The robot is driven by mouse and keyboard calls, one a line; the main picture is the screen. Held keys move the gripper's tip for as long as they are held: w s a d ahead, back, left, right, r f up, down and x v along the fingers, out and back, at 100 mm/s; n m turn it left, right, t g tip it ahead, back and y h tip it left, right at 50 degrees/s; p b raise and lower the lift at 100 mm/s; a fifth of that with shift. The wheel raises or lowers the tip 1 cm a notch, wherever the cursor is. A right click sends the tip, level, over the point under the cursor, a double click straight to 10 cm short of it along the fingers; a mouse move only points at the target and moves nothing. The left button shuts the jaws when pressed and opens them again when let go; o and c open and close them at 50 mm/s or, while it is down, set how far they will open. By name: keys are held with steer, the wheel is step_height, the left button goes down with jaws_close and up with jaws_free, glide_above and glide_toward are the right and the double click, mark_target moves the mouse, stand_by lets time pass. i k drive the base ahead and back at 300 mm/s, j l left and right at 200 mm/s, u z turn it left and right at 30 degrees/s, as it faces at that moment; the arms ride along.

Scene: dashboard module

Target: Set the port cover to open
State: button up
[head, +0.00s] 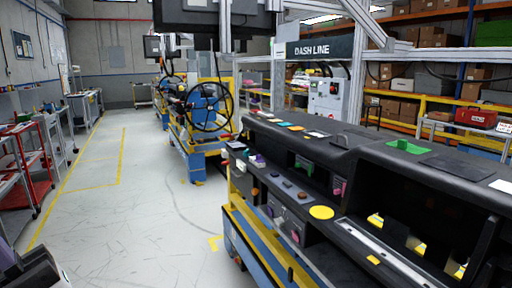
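The dashboard module (395,165) is a long black dash on a blue and yellow stand, at the right of the head view. I cannot tell which of its parts is the port cover, or whether that cover is open or shut. A yellow round disc (321,212) lies on its lower front ledge. Small dark knobs (287,183) and a pink-purple part (339,187) sit near it. A green part (304,165) shows in a recess. My gripper is not clearly in view.
Open grey floor (130,215) lies to the left of the dash. Red carts (28,165) stand along the left. Another blue stand with a steering wheel (208,106) is behind. A dark shape (30,272) cuts into the lower left corner.

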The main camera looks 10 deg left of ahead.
mark_target(258, 159)
steer(key=i+j, duration=0.2)
steer(key=i, duration=0.25)
steer(key=i+j, duration=0.2)
steer(key=i, duration=0.3)
steer(key=i+j, duration=0.2)
steer(key=i, duration=0.25)
steer(key=i+j, duration=0.2)
steer(key=i, duration=0.3)
steer(key=i+j, duration=0.2)
steer(key=i, duration=0.25)
